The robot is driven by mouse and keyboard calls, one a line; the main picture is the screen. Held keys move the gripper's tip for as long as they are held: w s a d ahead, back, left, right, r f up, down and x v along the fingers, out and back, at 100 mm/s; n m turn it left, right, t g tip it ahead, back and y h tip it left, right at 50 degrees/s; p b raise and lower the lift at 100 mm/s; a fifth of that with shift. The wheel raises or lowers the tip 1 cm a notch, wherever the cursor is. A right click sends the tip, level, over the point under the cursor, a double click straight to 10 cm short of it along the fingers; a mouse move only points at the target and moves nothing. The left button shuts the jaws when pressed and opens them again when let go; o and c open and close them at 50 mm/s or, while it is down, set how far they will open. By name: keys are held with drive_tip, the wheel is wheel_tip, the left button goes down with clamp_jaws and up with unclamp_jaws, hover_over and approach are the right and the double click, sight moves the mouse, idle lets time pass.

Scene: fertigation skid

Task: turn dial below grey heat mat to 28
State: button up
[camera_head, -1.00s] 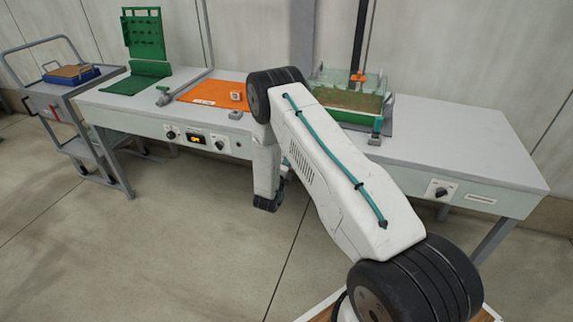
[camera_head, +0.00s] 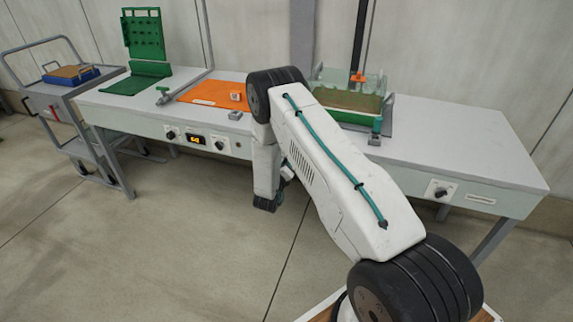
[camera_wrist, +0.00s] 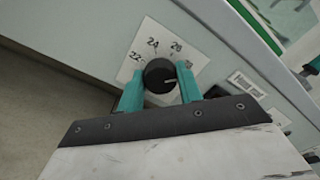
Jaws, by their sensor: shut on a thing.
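My gripper (camera_wrist: 160,85) has its two teal fingers closed on either side of a black round dial (camera_wrist: 158,73) in the wrist view. The dial is on a white scale plate (camera_wrist: 147,35) with 22, 24 and 26 readable; a further mark on the right is too small and partly crowded by the finger to read surely. The dial's white pointer line aims right, past the 26, towards that mark.
A label plate (camera_wrist: 246,84) sits right of the dial. The bench (camera_head: 470,150) carries an orange mat (camera_head: 213,93) and a green rack (camera_head: 144,35). Other knobs show on the bench front, left (camera_head: 170,134) and right (camera_head: 440,192). A grey cart (camera_head: 60,93) stands left.

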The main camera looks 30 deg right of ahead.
drive_tip(key=shift+f, duration=0.15)
drive_tip(key=o, duration=1)
drive_tip(key=shift+a, duration=0.1)
drive_tip(key=v, duration=0.8)
